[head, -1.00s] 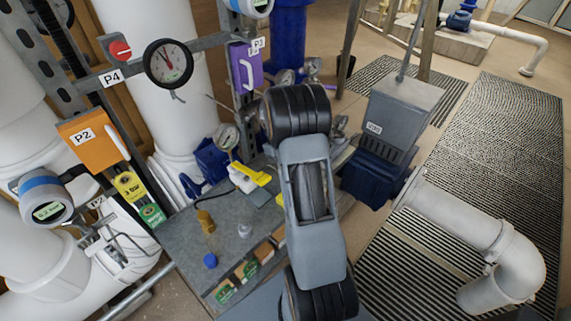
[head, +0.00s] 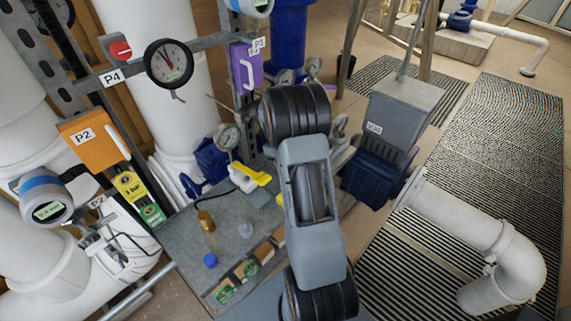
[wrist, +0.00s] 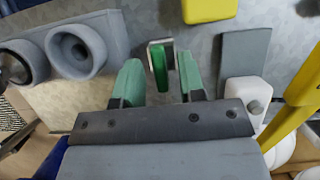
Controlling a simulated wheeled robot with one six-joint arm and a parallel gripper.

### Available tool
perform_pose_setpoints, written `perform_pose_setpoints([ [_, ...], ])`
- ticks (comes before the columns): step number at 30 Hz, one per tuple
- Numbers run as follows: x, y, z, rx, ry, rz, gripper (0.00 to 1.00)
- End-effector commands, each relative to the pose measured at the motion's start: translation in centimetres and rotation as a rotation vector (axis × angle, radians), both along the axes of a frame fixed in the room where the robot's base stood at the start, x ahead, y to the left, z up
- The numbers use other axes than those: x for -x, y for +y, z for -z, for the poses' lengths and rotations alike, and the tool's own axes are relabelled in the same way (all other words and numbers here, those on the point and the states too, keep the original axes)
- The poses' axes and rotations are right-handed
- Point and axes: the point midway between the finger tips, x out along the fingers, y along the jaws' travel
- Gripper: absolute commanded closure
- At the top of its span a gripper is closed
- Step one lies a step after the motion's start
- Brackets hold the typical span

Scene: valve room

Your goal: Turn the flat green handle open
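The flat green handle (wrist: 186,70) shows in the wrist view as a narrow green plate, seen nearly edge-on, with a pale metal edge piece beside it. My gripper (wrist: 160,84) is open, with its two green fingers apart. The handle lies between the fingers in the picture, just beyond their tips, with a gap on each side. I cannot tell how far in depth the tips are from it. In the head view my own arm hides the gripper and the green handle.
In the wrist view, a grey fitting with round openings (wrist: 75,50) is at left; a grey plate (wrist: 246,55), white valve body (wrist: 245,95) and yellow handle (wrist: 300,85) are at right. In the head view, a bench (head: 185,240) holds small items below a gauge (head: 168,62).

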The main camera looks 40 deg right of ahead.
Motion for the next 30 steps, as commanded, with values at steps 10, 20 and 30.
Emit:
perform_pose_setpoints([
  [10,0.0,0.0,-0.4,0.001,-0.001,0.002,0.62],
  [20,2.0,0.9,-5.6,0.003,-0.005,0.001,0.62],
  [30,7.7,3.6,-10.5,0.002,-0.003,0.000,0.62],
])
